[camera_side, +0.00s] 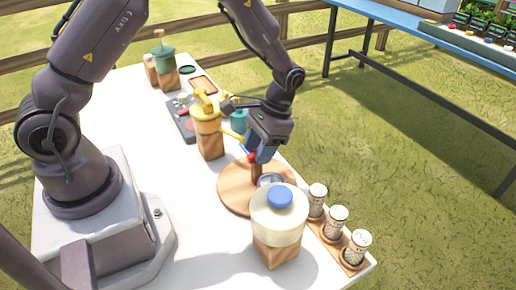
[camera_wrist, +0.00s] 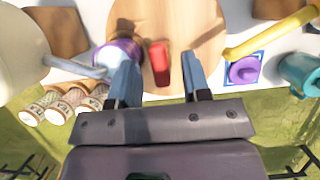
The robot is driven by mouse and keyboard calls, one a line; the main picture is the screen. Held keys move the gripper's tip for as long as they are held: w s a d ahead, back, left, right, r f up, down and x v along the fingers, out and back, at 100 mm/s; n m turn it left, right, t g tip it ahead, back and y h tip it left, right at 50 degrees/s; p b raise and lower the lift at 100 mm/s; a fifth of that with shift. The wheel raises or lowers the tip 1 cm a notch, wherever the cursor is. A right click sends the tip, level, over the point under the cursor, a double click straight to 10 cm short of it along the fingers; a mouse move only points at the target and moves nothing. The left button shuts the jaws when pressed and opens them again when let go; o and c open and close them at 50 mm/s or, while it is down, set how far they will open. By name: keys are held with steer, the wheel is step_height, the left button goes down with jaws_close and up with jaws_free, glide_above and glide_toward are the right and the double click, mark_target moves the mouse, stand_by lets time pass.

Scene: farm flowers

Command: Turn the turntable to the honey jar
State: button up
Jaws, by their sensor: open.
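The round wooden turntable (camera_side: 228,192) lies on the white table; its disc also fills the top middle of the wrist view (camera_wrist: 195,25). A red-topped upright handle (camera_wrist: 159,62) stands on it, partly hidden in the side view. My gripper (camera_wrist: 160,84) is open above the turntable, its blue fingers on either side of the handle with gaps visible; it shows in the side view too (camera_side: 259,157). A yellow-topped dispenser (camera_side: 206,120) and a cream dispenser with blue lid (camera_side: 278,215) flank the turntable. I cannot tell which container is the honey jar.
Several small labelled jars (camera_side: 336,222) stand along the table's right edge. A purple-rimmed round vessel (camera_wrist: 118,54) sits by the left finger. A green-topped dispenser (camera_side: 164,62) and a dark tray (camera_side: 181,120) are farther back. A teal pot (camera_side: 239,120) stands beside the yellow dispenser.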

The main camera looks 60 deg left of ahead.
steer(key=shift+s+f, duration=0.1)
steer(key=shift+f, duration=0.15)
jaws_close()
